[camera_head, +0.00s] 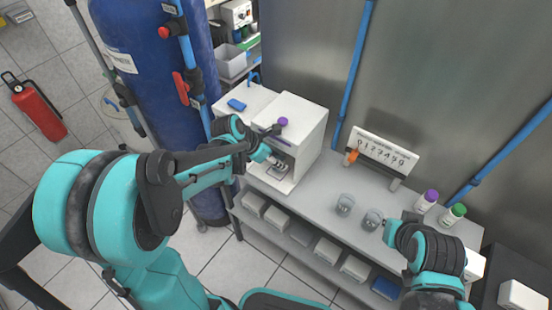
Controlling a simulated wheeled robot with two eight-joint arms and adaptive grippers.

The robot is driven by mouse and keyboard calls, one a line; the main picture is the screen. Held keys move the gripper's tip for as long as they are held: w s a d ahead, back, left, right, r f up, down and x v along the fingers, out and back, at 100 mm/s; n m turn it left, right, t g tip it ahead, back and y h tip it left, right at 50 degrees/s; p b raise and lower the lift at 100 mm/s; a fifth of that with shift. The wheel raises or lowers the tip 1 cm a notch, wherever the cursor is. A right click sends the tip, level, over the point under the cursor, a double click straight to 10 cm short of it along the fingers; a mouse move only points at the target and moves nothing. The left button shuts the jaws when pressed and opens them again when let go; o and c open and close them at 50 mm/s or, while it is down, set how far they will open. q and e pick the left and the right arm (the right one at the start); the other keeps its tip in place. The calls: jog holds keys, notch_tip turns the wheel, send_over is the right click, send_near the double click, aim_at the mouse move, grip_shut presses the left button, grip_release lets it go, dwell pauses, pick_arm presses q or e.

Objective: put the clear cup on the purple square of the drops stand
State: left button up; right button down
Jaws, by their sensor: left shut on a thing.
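My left gripper (267,153) reaches into the open front bay of a white box-shaped stand (304,125), which seems to be the drops stand. The gripper is shut on a small, pale see-through thing (279,163), which looks like the clear cup, low in the bay. Its outline is partly hidden by the fingers. A purple knob or cap (283,121) shows at the stand's top front. I cannot make out the purple square. My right gripper (390,230) is at the right of the bench, beside a glass cup; its fingers are too small to read.
Two clear glass cups (345,204) (372,219) stand on the grey bench. Bottles with a purple cap (431,196) and a green cap (457,210) stand at right. A numbered sign board (384,152) stands behind. A blue tank (150,75) rises at left. Bench centre is clear.

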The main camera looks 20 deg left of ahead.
pick_arm(q)
jog(key=shift+f, duration=0.4)
jog(key=o, duration=0.7)
jog(key=shift+c, duration=0.2)
jog(key=shift+r, duration=0.1)
jog(key=shift+r, duration=0.45)
jog(key=p+v, duration=0.6)
jog(key=v, duration=0.1)
jog(key=shift+r, duration=0.3)
jog(key=shift+s+a, duration=0.1)
jog(key=shift+a, duration=0.05)
